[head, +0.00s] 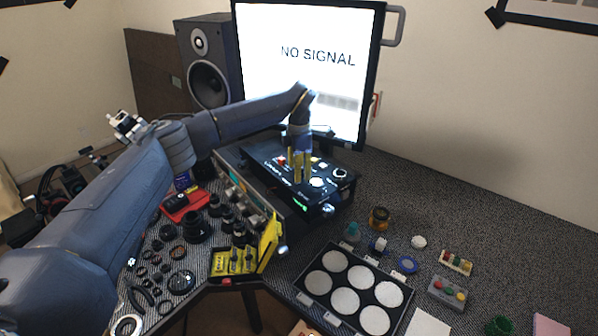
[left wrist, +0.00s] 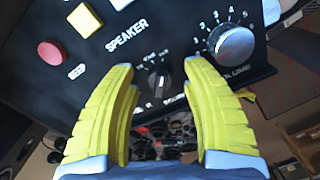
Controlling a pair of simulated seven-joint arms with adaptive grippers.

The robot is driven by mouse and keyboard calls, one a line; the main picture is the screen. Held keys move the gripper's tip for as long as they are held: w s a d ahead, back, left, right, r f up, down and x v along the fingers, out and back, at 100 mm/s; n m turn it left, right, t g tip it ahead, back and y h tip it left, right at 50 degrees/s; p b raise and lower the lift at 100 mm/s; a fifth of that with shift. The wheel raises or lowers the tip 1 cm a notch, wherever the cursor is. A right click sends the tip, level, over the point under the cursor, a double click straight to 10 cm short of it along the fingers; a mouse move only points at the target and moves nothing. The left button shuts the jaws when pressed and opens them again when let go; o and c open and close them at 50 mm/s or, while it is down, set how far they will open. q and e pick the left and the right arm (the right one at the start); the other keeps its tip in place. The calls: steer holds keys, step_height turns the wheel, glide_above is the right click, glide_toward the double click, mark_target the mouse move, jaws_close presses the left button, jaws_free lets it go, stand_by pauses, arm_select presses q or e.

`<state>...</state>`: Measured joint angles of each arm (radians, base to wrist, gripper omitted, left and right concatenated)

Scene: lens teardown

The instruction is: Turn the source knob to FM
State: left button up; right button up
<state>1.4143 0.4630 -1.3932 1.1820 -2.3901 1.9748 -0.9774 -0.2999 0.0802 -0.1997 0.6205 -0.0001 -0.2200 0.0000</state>
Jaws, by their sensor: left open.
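The black speaker box (head: 258,157) stands below the monitor in the head view. In the left wrist view its small black knob (left wrist: 157,82) sits between the yellow fingers of my left gripper (left wrist: 165,90). The fingers are spread, with a gap on each side of the knob. The labels around it are too small and partly covered to read, and its setting is unclear. A larger silver volume knob (left wrist: 232,44) is just right of the right finger. In the head view my left gripper (head: 300,168) points down at the panel and hides the small knob. My right gripper is not seen.
A red button (left wrist: 51,52) and a yellow button (left wrist: 85,20) are on the same panel. The monitor (head: 310,60) reads "NO SIGNAL". Lens parts and a yellow holder (head: 270,240) lie left and in front. A tray with white discs (head: 312,283) is in front.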

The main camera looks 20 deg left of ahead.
arm_select(q)
steer(key=shift+f, duration=0.25)
jaws_close()
stand_by(0.3)
